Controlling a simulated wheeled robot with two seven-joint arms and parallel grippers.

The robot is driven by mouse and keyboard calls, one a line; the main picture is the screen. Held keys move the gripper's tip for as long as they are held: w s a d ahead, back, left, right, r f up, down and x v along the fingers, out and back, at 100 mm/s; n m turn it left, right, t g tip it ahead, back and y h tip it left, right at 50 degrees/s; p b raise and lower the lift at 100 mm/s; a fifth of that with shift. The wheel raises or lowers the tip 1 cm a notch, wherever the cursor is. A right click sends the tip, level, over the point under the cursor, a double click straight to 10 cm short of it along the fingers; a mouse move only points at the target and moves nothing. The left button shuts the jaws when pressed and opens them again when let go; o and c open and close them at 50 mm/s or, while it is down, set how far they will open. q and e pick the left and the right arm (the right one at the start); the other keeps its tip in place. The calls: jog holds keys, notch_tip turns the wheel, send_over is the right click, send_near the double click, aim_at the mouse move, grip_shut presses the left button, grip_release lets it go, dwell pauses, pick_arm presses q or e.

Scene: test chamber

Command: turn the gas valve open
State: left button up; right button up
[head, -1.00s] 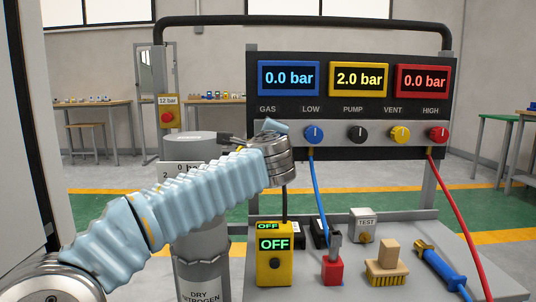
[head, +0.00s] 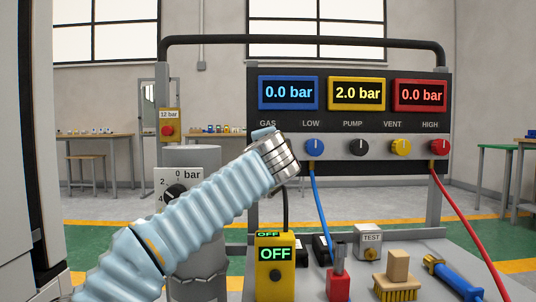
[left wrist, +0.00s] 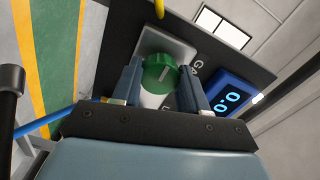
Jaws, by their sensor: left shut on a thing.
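In the head view my left wrist (head: 272,158) covers the spot under the GAS label, so the knob is hidden there. The blue gas display (head: 289,93) reads 0.0 bar. My right gripper is in neither view.
The yellow display (head: 356,94) reads 2.0 bar and the red one (head: 420,95) 0.0 bar. LOW (head: 314,147), PUMP, VENT and HIGH knobs line the panel. Below, a yellow OFF box (head: 275,275), a red-based tool (head: 338,285) and a brush (head: 395,285) crowd the bench.

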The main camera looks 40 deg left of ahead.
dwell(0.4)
pick_arm(q)
jog(key=o, duration=1.1)
jog(key=shift+c, duration=0.2)
jog(key=v, duration=1.3)
jog(key=shift+s+d, duration=0.25)
jog(key=shift+s, duration=0.05)
